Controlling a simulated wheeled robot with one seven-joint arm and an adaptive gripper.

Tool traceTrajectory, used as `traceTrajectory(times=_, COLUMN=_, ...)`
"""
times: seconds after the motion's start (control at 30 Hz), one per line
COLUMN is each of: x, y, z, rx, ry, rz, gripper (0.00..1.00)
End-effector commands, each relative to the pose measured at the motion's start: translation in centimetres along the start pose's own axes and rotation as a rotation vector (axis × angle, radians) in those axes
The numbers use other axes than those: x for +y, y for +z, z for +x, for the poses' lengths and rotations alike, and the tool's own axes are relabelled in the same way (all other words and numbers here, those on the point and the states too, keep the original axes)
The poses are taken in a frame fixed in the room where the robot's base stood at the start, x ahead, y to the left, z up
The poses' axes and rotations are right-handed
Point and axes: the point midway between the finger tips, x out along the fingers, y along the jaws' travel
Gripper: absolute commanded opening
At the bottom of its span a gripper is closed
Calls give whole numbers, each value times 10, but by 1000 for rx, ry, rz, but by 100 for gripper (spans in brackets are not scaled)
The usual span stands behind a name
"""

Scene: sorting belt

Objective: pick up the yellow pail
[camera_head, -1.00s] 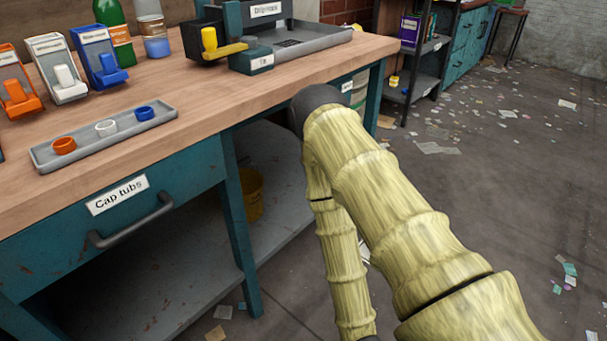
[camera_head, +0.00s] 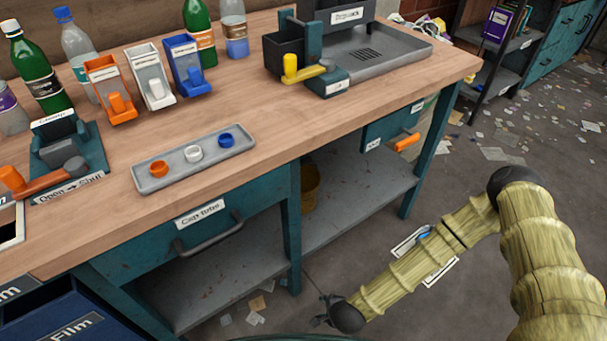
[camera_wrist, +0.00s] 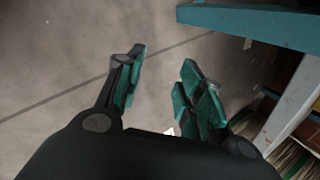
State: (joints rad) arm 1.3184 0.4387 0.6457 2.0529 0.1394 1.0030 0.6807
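The yellow pail (camera_head: 310,188) stands on the grey lower shelf under the workbench. It is partly hidden behind a teal bench leg and the drawer front. My gripper (camera_head: 324,312) is low in front of the bench, near the bottom of the head view, apart from the pail. In the wrist view my gripper (camera_wrist: 162,82) has its two fingers spread with nothing between them, above the bare floor. The pail cannot be made out in the wrist view.
The workbench (camera_head: 330,115) overhangs the lower shelf (camera_head: 350,195). A teal leg (camera_head: 291,235) stands in front of the shelf. A blue film bin (camera_head: 60,315) is at lower left. A tray of cap tubs (camera_head: 225,160) lies on the benchtop. The floor at right is mostly clear, with scattered paper.

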Motion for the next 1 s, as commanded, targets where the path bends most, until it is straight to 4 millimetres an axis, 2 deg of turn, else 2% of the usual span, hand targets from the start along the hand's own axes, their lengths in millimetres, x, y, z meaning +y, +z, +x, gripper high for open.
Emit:
traceTrajectory(times=0.03, x=-20, y=-8, z=-9, rx=32, ry=-23, rz=106, gripper=37)
traceTrajectory(times=0.1, x=-41, y=-21, z=-8, rx=72, ry=-56, rz=242, gripper=37)
traceTrajectory(times=0.37, x=-95, y=-78, z=-10, rx=200, ry=-158, rz=636, gripper=37)
traceTrajectory(times=0.47, x=-115, y=-90, z=-11, rx=228, ry=-196, rz=767, gripper=37)
traceTrajectory(times=0.57, x=-137, y=-85, z=-13, rx=230, ry=-223, rz=878, gripper=37)
traceTrajectory(times=0.77, x=-192, y=-52, z=-23, rx=191, ry=-263, rz=1091, gripper=37)
traceTrajectory(times=0.87, x=-222, y=-36, z=-32, rx=168, ry=-278, rz=1213, gripper=37)
traceTrajectory(times=1.0, x=-275, y=-14, z=-52, rx=127, ry=-296, rz=1431, gripper=37)
